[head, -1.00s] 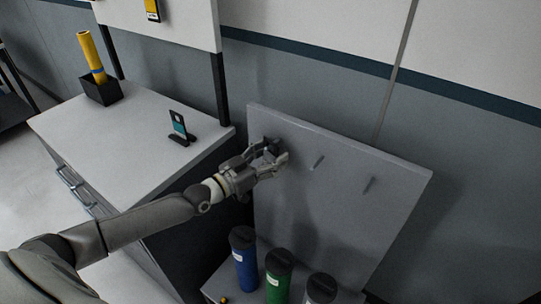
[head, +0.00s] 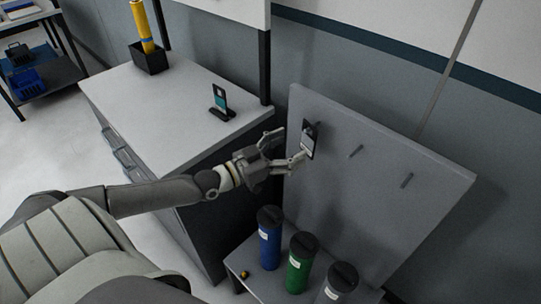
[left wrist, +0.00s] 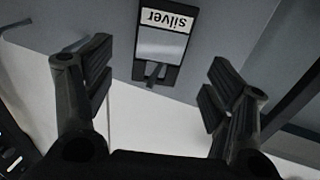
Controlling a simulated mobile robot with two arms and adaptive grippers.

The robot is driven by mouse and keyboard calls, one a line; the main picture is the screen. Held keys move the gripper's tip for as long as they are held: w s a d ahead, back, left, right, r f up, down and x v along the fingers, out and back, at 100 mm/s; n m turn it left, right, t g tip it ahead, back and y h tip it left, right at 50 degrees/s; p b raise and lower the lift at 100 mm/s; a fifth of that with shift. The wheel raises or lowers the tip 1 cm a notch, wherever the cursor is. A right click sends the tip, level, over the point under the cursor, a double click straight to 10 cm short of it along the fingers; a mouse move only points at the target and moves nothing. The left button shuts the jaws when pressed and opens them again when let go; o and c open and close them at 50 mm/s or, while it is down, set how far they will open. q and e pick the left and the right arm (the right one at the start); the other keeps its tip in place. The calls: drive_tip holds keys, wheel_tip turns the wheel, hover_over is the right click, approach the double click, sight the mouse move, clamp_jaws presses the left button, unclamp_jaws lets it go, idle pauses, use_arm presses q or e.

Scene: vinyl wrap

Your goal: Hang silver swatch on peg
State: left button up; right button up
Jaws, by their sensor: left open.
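The silver swatch (head: 308,140) is a dark-framed card with a pale panel, at the left end of the grey peg board (head: 400,215). In the left wrist view the swatch (left wrist: 161,42) appears upside down with its "silver" label, and a peg shows at its slot end. It appears to hang on that peg. Two bare pegs, a middle one (head: 355,151) and a right one (head: 406,181), stick out of the board. My left gripper (head: 288,148) is open and empty, just left of the swatch and apart from it. My right gripper is not in view.
Blue (head: 270,240), green (head: 301,262) and grey (head: 338,284) capped tubes stand on a low shelf below the board. A white-topped cabinet (head: 170,100) at the left holds a teal swatch on a stand (head: 220,103) and a yellow roll in a black box (head: 150,58).

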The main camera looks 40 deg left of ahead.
use_arm(q)
drive_tip(key=shift+v, duration=2.8)
